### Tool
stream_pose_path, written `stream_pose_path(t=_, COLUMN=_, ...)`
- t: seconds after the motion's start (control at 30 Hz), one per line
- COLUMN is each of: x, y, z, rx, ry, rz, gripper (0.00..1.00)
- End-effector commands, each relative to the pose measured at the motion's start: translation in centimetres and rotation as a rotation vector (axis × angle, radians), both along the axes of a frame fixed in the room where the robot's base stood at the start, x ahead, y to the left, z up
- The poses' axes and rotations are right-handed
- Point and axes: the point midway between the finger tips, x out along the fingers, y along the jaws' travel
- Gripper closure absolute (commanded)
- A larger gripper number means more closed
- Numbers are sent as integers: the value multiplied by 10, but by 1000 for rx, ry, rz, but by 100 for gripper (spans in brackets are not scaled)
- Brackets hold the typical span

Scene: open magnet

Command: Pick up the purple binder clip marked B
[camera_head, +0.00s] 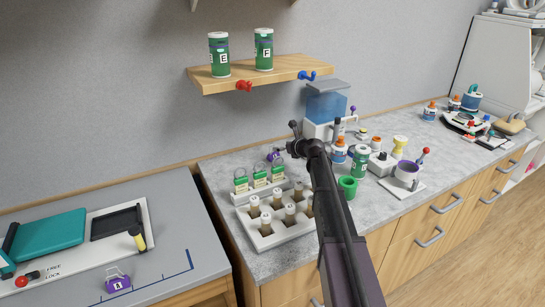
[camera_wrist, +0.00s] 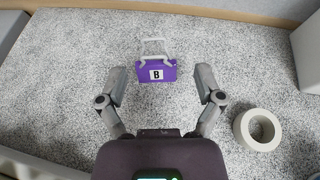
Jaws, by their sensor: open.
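The purple binder clip marked B (camera_wrist: 157,72) lies on the speckled grey counter in the wrist view, its light wire handles toward the top of the picture. My gripper (camera_wrist: 161,84) is open and empty; its two fingers are spread left and right of the clip, apart from it. In the head view a purple clip (camera_head: 275,156) sits on the counter just left of my gripper (camera_head: 297,143); its mark is too small to read. Another purple clip (camera_head: 118,284) is on the grey bench at lower left; its letter is unclear.
A white ring (camera_wrist: 242,129) lies right of my gripper in the wrist view. In the head view, a white rack with vials (camera_head: 267,242), green-and-white padlock-like items (camera_head: 259,179), a blue tank (camera_head: 327,106) and a green cup (camera_head: 347,188) stand nearby. A wooden shelf (camera_head: 270,73) hangs above.

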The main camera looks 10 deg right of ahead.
Motion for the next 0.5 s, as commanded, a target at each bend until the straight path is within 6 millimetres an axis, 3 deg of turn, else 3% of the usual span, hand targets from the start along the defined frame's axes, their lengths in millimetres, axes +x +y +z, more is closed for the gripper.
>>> stream_pose_path(t=0.5, x=5, y=5, z=-3, rx=0, ry=0, rz=1, gripper=14)
